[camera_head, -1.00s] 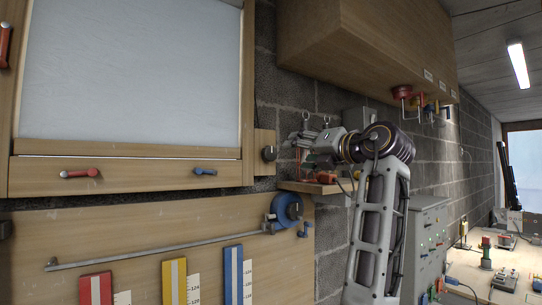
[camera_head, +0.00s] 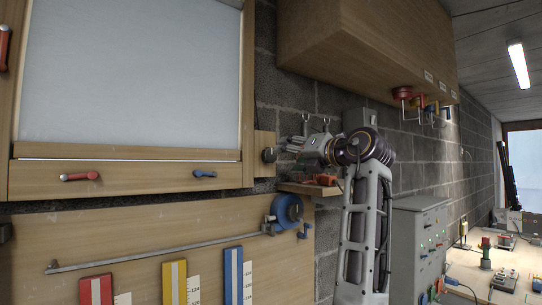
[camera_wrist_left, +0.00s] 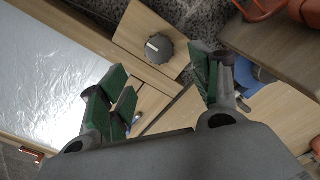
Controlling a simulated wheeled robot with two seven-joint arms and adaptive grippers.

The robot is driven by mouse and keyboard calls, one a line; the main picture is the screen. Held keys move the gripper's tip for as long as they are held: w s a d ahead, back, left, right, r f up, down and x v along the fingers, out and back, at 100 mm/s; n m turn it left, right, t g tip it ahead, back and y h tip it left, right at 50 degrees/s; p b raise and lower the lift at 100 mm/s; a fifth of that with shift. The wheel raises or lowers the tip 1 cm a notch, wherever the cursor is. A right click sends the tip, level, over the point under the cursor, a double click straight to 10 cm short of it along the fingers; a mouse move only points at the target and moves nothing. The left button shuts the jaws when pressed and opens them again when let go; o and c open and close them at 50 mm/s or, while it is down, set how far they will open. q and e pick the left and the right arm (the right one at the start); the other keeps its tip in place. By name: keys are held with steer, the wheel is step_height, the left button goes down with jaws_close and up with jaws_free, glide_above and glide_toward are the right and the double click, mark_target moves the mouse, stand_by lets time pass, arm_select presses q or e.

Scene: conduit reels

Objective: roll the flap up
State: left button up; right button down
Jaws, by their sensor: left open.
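The flap (camera_head: 130,75) is a pale grey sheet in a wooden frame, hanging down to a wooden bar (camera_head: 130,152) at its lower edge. It shows as a shiny sheet in the left wrist view (camera_wrist_left: 50,75). A dark round knob (camera_head: 269,154) sits on a small wooden block at the frame's right side. In the left wrist view the knob (camera_wrist_left: 158,49) has a pale mark and lies beyond and between the fingertips, apart from them. My left gripper (camera_head: 289,145) is open and empty, just right of the knob; its green-padded fingers (camera_wrist_left: 160,88) are spread. My right gripper is not in view.
A small wooden shelf (camera_head: 310,188) with a red item sits below my left gripper. A blue reel (camera_head: 287,208) with a long metal rod is mounted lower. Red (camera_head: 80,176) and blue (camera_head: 204,173) handles sit on the lower rail. A wooden cabinet (camera_head: 350,45) hangs above.

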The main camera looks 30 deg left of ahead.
mark_target(271, 156)
arm_select(q)
steer(key=p+x, duration=0.2)
steer(key=x, duration=0.8)
steer(key=shift+a, duration=0.15)
steer(key=shift+c, duration=0.3)
steer(key=c, duration=1)
